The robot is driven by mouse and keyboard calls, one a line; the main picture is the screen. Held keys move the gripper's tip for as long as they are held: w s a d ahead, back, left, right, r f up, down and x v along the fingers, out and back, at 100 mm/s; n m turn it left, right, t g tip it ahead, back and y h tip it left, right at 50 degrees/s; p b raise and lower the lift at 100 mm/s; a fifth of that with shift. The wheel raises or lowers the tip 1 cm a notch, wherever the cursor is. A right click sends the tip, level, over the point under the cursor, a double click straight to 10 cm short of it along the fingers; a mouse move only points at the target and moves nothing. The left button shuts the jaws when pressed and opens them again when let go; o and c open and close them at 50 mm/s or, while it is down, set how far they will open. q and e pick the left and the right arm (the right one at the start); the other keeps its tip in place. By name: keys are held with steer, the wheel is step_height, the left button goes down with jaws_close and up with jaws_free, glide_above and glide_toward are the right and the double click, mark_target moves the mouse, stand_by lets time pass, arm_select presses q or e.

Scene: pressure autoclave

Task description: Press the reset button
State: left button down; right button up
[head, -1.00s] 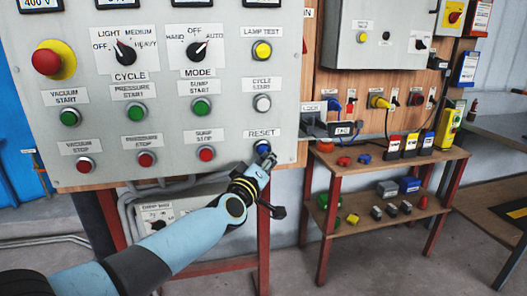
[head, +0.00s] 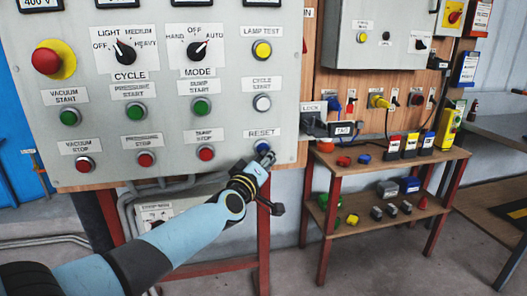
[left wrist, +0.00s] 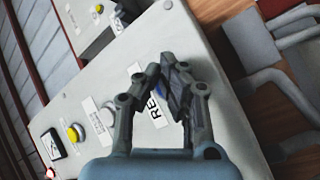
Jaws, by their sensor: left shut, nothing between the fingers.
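The reset button (head: 262,147) is a blue round button at the lower right of the grey control panel (head: 225,120), under the RESET label (head: 263,133). My left gripper (head: 267,158) is shut and empty, its fingertips just below and right of the button, overlapping its lower edge. I cannot tell whether they touch it. In the left wrist view the fingers (left wrist: 168,68) are closed together in front of the panel, and a small blue part of the button (left wrist: 160,90) shows between them beside the RESET label (left wrist: 154,107). The right gripper is not in view.
The white cycle start button (head: 262,103) is above the reset button, and the red sump stop button (head: 206,153) is to its left. A grey lock fitting (head: 315,124) stands just right of the panel. A wooden shelf (head: 390,160) with small parts is further right.

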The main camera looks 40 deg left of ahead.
arm_select(q)
steer(key=shift+w+a, duration=0.15)
steer(key=shift+a, duration=0.05)
stand_by(0.5)
steer(key=shift+r, duration=0.1)
steer(key=shift+s+d+p, duration=0.4)
steer(key=shift+s+d, duration=0.2)
steer(key=shift+d, duration=0.1)
steer(key=shift+d, duration=0.1)
steer(key=s+d+p, duration=0.1)
steer(key=s+d, duration=0.2)
steer(key=shift+s+d+p, duration=0.15)
steer(key=shift+d+p, duration=0.15)
steer(key=shift+p, duration=0.1)
stand_by(0.5)
